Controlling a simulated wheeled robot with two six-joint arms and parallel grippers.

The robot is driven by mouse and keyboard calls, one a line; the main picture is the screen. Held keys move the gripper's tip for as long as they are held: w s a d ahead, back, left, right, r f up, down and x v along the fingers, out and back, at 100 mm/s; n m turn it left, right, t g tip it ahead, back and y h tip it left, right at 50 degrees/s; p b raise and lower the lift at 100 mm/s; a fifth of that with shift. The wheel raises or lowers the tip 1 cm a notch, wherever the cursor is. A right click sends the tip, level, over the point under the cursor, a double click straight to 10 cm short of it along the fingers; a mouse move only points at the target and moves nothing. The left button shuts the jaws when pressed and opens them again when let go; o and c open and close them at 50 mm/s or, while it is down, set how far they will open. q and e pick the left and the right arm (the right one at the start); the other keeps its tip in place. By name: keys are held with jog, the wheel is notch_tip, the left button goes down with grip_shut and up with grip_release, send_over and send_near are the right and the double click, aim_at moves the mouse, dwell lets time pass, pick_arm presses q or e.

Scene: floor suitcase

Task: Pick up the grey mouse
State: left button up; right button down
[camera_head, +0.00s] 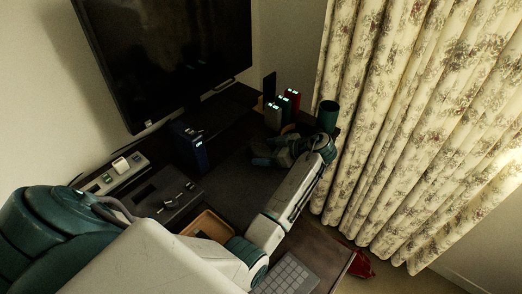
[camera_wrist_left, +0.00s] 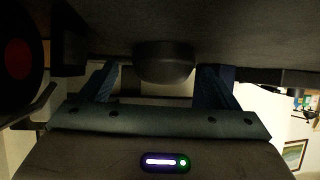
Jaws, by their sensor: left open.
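My left gripper (camera_head: 264,151) is over the dark desk, low near its surface, with its jaws apart. In the left wrist view the two blue fingers of the gripper (camera_wrist_left: 160,85) stand open. A dark, rounded thing that looks like the grey mouse (camera_wrist_left: 164,62) shows between them, against the dark desk surface along the top of that view. I cannot tell whether either finger touches it. In the head view I cannot make out the mouse; the gripper and arm may hide it. My right gripper is not in view.
A green cup (camera_head: 328,115) and several upright book-like items (camera_head: 290,101) stand just beyond the gripper. A dark blue box (camera_head: 189,146) stands to the left. A brown tray (camera_head: 207,226) and a keyboard (camera_head: 286,275) lie nearer. A monitor (camera_head: 165,55) is behind; a floral curtain (camera_head: 420,120) hangs right.

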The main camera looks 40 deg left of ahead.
pick_arm(q)
jog(key=shift+a+f, duration=0.25)
jog(key=shift+a, duration=0.25)
jog(key=c, duration=1.1)
jog(key=shift+o, duration=0.2)
jog(key=shift+r, duration=0.1)
